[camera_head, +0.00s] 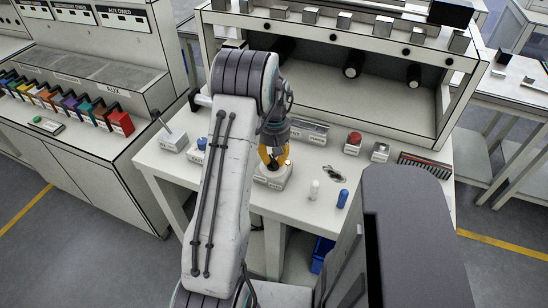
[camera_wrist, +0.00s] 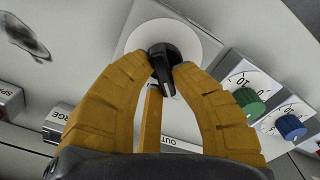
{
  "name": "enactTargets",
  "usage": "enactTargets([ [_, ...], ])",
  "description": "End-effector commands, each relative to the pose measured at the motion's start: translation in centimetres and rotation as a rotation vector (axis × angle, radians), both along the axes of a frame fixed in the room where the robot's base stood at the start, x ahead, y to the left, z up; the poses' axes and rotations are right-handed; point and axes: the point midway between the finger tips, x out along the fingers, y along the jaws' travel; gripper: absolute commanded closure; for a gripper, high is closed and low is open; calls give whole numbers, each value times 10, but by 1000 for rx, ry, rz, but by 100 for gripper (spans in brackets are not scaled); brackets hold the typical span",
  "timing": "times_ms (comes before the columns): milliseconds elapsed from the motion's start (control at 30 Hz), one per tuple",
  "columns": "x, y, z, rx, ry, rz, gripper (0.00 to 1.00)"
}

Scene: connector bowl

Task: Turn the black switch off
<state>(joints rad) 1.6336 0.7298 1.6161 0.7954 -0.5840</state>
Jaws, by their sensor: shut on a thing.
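The black switch (camera_wrist: 166,62) is a dark rotary handle on a round white disc, seen at the top centre of the wrist view. Its handle points down and slightly right in that picture. My gripper (camera_wrist: 168,76) has its orange fingers shut on the handle, one on each side. In the head view, my gripper (camera_head: 273,156) points down at a small white box (camera_head: 272,178) on the workbench. The fingers hide the switch there.
A green knob (camera_wrist: 249,104) and a blue knob (camera_wrist: 290,127) sit close to the right in the wrist view. On the bench are a red button (camera_head: 354,139), a white peg (camera_head: 314,190), a blue peg (camera_head: 343,198) and a lever box (camera_head: 172,140).

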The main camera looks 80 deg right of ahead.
Motion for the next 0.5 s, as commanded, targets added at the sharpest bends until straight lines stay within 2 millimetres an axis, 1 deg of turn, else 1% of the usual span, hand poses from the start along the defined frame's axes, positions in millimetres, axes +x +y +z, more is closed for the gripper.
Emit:
enactTargets([
  [167, -1, 0, -2, 0, 0, -77, 100],
  [500, -3, 1, -2, 0, 0, -354, 100],
])
